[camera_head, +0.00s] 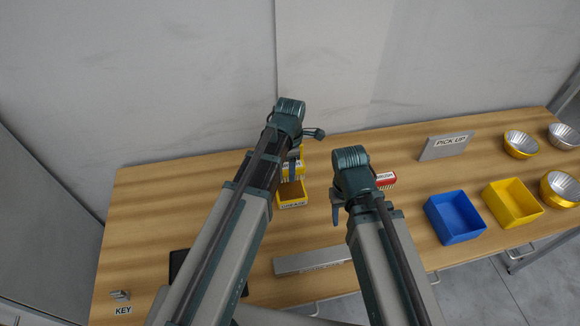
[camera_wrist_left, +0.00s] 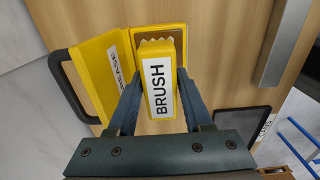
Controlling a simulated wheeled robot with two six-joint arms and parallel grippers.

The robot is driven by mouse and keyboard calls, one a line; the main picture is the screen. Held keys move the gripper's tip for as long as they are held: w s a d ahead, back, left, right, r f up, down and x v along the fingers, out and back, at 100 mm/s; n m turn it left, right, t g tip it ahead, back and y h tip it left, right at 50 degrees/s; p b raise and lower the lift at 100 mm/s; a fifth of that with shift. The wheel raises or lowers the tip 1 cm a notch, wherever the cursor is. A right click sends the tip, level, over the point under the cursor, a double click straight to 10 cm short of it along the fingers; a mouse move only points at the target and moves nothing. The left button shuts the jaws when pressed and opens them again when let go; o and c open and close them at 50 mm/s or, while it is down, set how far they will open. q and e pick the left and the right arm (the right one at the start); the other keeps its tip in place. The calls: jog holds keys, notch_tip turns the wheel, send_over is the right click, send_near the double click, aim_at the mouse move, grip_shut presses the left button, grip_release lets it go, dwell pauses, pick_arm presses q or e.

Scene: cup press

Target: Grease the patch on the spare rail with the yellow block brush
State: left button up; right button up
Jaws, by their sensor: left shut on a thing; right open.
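The yellow block brush (camera_wrist_left: 158,85), labelled BRUSH, is between the fingers of my left gripper (camera_head: 292,168), which is shut on it. In the left wrist view its pale bristles point toward the brown inside of the yellow grease tray (camera_wrist_left: 101,78). I cannot tell whether they touch it. The tray also shows in the head view (camera_head: 293,204), under the brush. The spare rail (camera_head: 312,260) looks like the long grey bar near the front of the table; its label is too small to read and my right arm covers its right end. My right gripper (camera_head: 338,205) is open and empty above the table.
A red block (camera_head: 387,179) stands behind my right gripper. A blue bin (camera_head: 455,216), a yellow bin (camera_head: 512,203) and several cups are at the right. A PICK UP sign (camera_head: 446,145) stands at the back. A dark tray (camera_wrist_left: 240,125) and a KEY label (camera_head: 123,310) are at the left.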

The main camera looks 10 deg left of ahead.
pick_arm(q)
jog(key=shift+f+b, duration=2.65)
jog(key=shift+f, duration=0.15)
pick_arm(e)
jog(key=shift+f, duration=2.85)
pick_arm(q)
jog(key=shift+f+b, duration=0.5)
jog(key=shift+b, duration=0.05)
pick_arm(e)
jog(key=shift+f, duration=0.5)
pick_arm(q)
jog(key=shift+r, duration=0.1)
pick_arm(e)
jog(key=shift+r, duration=0.1)
pick_arm(q)
notch_tip(320, 180, up, 7)
jog(key=p, duration=0.7)
pick_arm(e)
notch_tip(320, 180, up, 7)
pick_arm(q)
jog(key=shift+d, duration=0.1)
